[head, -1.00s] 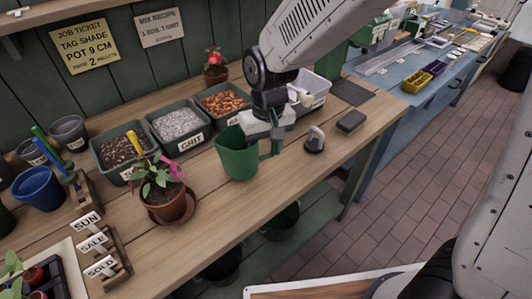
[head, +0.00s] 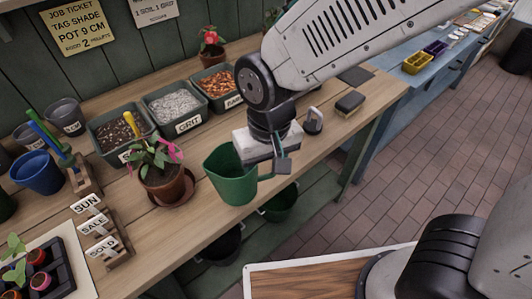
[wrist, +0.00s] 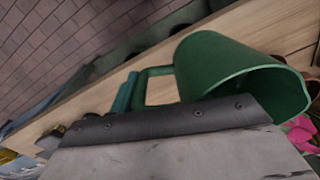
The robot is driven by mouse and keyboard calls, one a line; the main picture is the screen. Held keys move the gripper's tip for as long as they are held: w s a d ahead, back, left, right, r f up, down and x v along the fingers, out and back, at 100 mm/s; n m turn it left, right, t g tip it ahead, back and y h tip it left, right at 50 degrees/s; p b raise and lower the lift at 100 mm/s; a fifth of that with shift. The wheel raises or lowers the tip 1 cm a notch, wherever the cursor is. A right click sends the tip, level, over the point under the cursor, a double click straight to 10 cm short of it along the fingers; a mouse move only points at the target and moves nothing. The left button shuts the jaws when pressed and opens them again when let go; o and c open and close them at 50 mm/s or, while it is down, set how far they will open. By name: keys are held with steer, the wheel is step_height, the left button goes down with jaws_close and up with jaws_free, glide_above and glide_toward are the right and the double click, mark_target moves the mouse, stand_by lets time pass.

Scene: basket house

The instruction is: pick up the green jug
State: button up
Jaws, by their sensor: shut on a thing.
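The potted plant (head: 165,181) stands close left of the jug on the wooden bench (head: 203,228). Bins of soil (head: 121,142), grit (head: 173,107) and orange chips (head: 219,84) line the back. A dark brush-like block (head: 350,103) lies at the right.

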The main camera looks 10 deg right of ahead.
steer(key=shift+s+a+r, duration=0.1)
steer(key=shift+s+r, duration=0.1)
steer(key=shift+s, duration=1.55)
steer(key=shift+s, duration=0.1)
stand_by(1.7)
